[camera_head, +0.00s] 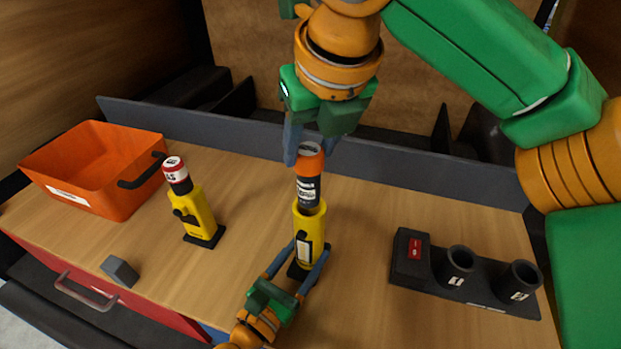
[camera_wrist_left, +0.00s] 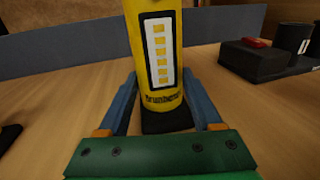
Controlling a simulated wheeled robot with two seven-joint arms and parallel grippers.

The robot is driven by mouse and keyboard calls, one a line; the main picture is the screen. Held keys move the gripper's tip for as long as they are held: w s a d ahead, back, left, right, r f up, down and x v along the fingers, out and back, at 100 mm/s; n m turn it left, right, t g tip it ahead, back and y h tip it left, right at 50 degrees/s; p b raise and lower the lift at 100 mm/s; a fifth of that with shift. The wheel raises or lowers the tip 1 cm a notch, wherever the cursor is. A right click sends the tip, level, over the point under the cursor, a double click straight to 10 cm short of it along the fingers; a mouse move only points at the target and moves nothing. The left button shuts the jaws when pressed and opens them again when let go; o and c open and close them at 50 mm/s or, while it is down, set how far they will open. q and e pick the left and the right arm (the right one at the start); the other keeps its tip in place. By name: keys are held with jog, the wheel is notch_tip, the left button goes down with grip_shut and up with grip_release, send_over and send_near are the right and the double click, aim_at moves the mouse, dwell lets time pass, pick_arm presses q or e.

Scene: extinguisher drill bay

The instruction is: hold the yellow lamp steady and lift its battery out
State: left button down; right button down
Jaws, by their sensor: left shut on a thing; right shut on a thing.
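The yellow lamp (camera_head: 302,222) stands upright on its dark square foot in the middle of the bench. It also shows in the left wrist view (camera_wrist_left: 136,48), with a white panel of yellow squares facing the camera. My left gripper (camera_head: 310,247) is shut on its lower body, a finger on each side. The battery (camera_head: 309,190), dark with an orange top, stands upright in line with the lamp's open top, much of it showing above the rim. I cannot tell whether its lower end is still inside. My right gripper (camera_head: 311,156) comes from above, shut on the battery's orange top.
A second yellow lamp (camera_head: 196,213) with a red-and-white-topped battery (camera_head: 175,170) stands to the left. An orange bin (camera_head: 85,165) is at the far left, a small grey block (camera_head: 119,271) near the front edge. A black dock (camera_head: 412,270) with two round sockets and a red switch is right.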

notch_tip(320, 180, up, 2)
pick_arm(q)
grip_release()
pick_arm(e)
jog(key=shift+w, duration=0.1)
